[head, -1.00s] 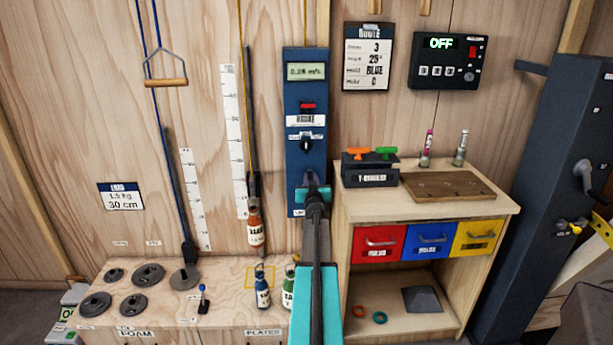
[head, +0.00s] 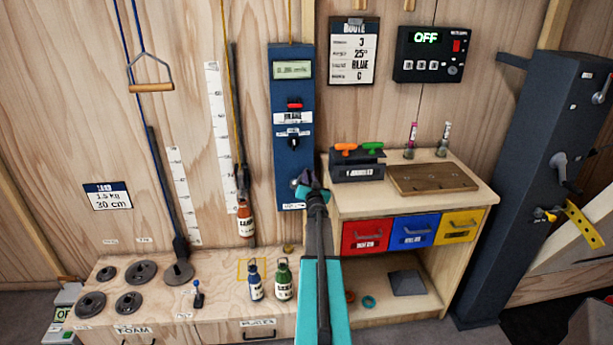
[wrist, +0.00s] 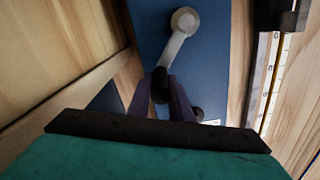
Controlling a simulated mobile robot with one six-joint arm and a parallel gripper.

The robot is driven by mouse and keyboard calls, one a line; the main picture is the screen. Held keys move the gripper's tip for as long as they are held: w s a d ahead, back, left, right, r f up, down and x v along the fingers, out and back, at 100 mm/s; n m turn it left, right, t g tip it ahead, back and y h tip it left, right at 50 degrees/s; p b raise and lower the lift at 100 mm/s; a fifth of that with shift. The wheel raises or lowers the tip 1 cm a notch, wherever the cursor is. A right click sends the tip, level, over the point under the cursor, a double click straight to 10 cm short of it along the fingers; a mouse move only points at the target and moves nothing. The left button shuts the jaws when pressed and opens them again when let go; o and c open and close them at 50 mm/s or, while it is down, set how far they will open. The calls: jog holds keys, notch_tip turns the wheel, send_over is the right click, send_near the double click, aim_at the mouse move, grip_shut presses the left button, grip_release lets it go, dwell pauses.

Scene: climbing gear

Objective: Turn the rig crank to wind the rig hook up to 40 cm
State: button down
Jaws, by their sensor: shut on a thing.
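The rig is a tall blue panel (head: 292,150) on the wooden wall. Its grey crank (wrist: 173,48) shows in the wrist view, running from a round hub at the top down to a dark knob. My gripper (wrist: 172,95) is shut on that knob; in the head view my gripper (head: 309,184) is at the panel's lower right edge and covers most of the crank. A yellow rope (head: 232,90) runs down left of the panel to a dark rig hook (head: 242,178). A red and white bottle (head: 245,222) hangs there, above the bench. The rig display (head: 292,69) is too blurred to read surely.
A white scale (head: 214,130) stands left of the rope. Blue (head: 255,285) and green (head: 283,282) bottles and several dark discs (head: 142,272) are on the bench. A drawer cabinet (head: 470,197) stands close right of my arm.

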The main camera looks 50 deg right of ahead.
jog(key=shift+s+d+f, duration=0.15)
jog(key=shift+s+d, duration=0.1)
jog(key=shift+s, duration=0.05)
jog(key=shift+w, duration=0.1)
jog(key=c, duration=1.6)
grip_release()
jog(key=shift+a+f, duration=0.1)
jog(key=shift+w, duration=0.1)
jog(key=shift+a, duration=0.1)
jog(key=shift+b+v, duration=1.2)
jog(key=shift+v, duration=5.7)
